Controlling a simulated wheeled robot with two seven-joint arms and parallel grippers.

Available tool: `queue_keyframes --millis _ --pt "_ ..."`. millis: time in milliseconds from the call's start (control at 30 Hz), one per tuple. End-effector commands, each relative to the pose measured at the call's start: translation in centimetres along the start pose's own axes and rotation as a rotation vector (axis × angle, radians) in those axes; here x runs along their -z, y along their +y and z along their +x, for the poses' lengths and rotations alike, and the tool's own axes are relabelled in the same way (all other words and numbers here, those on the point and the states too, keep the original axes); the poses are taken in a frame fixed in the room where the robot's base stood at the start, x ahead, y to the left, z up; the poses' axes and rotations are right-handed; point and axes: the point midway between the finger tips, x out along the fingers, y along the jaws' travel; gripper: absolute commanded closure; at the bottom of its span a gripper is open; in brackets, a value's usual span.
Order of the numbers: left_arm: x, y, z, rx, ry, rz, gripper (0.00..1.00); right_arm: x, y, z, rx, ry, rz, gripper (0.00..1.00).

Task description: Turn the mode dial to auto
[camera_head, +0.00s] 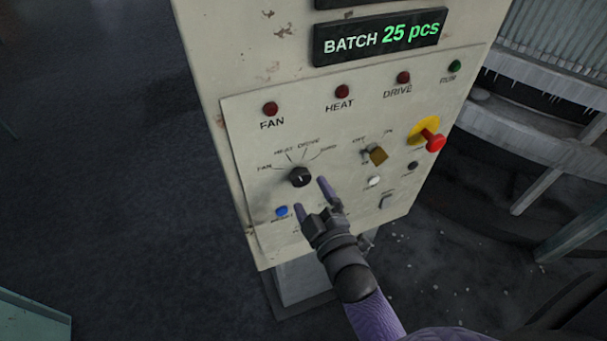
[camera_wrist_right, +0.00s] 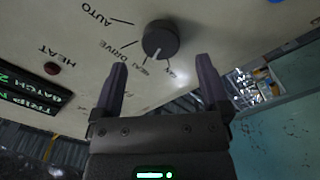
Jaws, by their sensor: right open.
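The mode dial (camera_head: 300,177) is a round black knob on the pale control panel (camera_head: 255,150). Its labels read FAN, HEAT, DRIVE and AUTO, with AUTO clearest in the right wrist view. There the dial (camera_wrist_right: 160,38) has a light pointer mark on the side towards HEAT and FAN; its exact setting is hard to tell. My right gripper (camera_head: 312,195) is open and empty, with its purple fingers pointing at the panel just below the dial. In the wrist view the gripper (camera_wrist_right: 163,78) has its fingertips either side of the dial's line, apart from it. My left gripper is not in view.
A blue button (camera_head: 281,211) sits left of my right gripper. A brass key switch (camera_head: 377,155) and a red mushroom button (camera_head: 435,143) on yellow stand to the right. Red lamps (camera_head: 342,92) and a BATCH display (camera_head: 380,38) are above. Grey machine rings (camera_head: 540,85) are at right.

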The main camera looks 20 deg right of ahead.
Motion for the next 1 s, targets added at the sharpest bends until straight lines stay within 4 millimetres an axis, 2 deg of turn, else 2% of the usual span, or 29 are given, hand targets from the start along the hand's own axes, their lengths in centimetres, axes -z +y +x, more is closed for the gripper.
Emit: queue_keyframes --millis 100,233,567,1000 --pt "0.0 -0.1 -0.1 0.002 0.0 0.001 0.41 0.0 0.0 2.4 0.0 0.0 0.001 0.04" --pt "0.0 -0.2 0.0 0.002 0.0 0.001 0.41 0.0 -0.1 3.9 0.001 0.0 0.002 0.04" --pt "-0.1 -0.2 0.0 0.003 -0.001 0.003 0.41 -0.1 -0.1 4.5 0.003 -0.002 0.002 0.04" --pt "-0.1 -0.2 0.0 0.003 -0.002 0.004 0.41 -0.1 -0.1 4.4 0.004 -0.002 0.003 0.97"
